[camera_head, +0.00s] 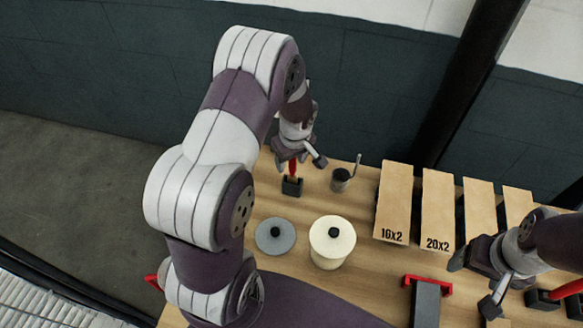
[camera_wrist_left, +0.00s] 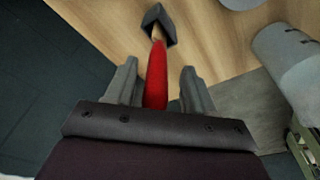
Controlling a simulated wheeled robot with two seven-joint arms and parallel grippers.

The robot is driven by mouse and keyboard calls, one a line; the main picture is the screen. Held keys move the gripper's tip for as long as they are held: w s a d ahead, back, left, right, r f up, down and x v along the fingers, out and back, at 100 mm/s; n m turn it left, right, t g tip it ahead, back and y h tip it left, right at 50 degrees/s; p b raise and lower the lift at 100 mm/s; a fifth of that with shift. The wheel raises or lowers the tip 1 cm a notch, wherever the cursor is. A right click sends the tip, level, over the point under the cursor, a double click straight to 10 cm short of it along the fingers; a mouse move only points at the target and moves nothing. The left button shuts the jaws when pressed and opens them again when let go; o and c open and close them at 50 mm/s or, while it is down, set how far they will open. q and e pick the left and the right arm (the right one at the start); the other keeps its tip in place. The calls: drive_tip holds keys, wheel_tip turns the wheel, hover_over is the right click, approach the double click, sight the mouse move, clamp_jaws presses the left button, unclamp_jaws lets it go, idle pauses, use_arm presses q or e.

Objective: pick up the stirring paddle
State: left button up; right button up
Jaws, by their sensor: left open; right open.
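A red-handled tool (camera_head: 293,169) stands upright in a small black block (camera_head: 292,187) on the wooden table; I take it for the stirring paddle, though its lower end is hidden in the block. The left wrist view shows its red handle (camera_wrist_left: 156,75) and a pale wooden shaft below. My left gripper (camera_head: 300,160) is open, its fingers on either side of the red handle with gaps visible in the wrist view (camera_wrist_left: 156,88). My right gripper (camera_head: 475,281) is open and empty over the right of the table.
A grey cup with a thin rod (camera_head: 341,179) stands right of the block. A grey lidded disc (camera_head: 276,237) and a cream cylinder (camera_head: 332,243) stand nearer. Several tan boxes (camera_head: 405,200) line the back right. A dark red-ended piece (camera_head: 427,300) lies in front.

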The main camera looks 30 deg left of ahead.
use_arm(q)
drive_tip(key=shift+w+f, duration=0.15)
drive_tip(key=shift+w, duration=0.15)
clamp_jaws()
drive_tip(key=shift+s+d, duration=0.1)
